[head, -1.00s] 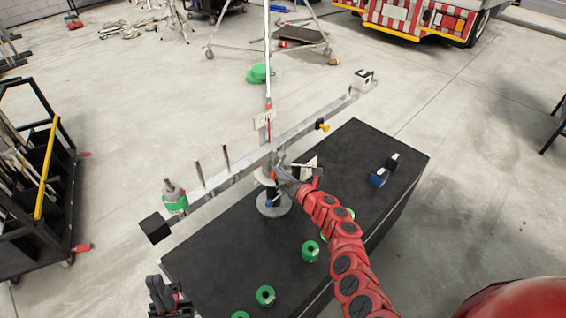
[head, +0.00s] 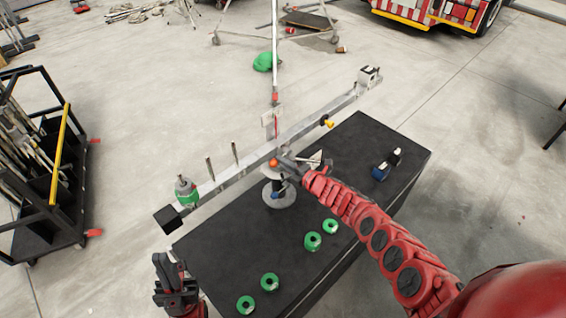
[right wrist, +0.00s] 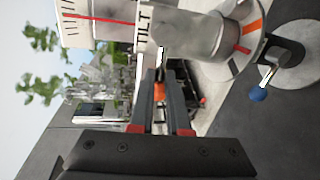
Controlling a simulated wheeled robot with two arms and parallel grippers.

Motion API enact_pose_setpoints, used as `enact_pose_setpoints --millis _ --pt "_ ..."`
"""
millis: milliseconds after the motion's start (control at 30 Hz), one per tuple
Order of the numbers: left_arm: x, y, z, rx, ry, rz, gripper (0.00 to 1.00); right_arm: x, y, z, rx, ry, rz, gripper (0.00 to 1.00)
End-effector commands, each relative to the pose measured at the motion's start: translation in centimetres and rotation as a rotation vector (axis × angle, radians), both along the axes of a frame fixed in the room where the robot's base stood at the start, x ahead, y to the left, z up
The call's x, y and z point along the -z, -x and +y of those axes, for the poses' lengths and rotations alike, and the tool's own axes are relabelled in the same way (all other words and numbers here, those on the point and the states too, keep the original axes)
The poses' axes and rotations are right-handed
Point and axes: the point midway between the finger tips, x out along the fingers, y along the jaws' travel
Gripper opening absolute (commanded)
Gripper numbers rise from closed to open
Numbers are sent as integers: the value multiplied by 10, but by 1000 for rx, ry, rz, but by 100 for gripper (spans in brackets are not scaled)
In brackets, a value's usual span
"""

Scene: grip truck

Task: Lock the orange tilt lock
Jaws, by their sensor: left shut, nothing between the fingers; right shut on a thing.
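The orange tilt lock (head: 273,162) is a small knob at the middle of the grey beam, above its stand. In the right wrist view the orange lock (right wrist: 160,89) shows between my two dark fingers, beside a grey cylinder marked TILT (right wrist: 190,38). My right gripper (head: 283,165) reaches in from the right and is shut on the lock. Its fingers also show in the right wrist view (right wrist: 161,78). My left gripper (head: 170,268) is shut and empty near the black box's left front corner, apart from the beam.
The grey beam (head: 310,122) crosses over a black box top (head: 350,165). Several green rings (head: 313,241) lie near its front edge. A blue-tipped lever (right wrist: 258,94) is near the lock. A black cart (head: 50,190) stands left.

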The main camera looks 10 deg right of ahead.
Motion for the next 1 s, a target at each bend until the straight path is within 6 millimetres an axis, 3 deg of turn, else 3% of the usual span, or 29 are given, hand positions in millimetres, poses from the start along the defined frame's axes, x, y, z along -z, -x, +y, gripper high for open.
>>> enact_pose_setpoints --millis 767,800,933,1000 --pt "-4 0 0 0 0 0 0 -5 -1 -2 3 -81 51 0" --pt "-4 0 0 0 0 0 0 -5 -1 -2 3 -81 51 22" --pt "-4 0 0 0 0 0 0 -5 -1 -1 2 -81 51 45" --pt "-4 0 0 0 0 0 0 -5 0 -1 2 -81 51 45"
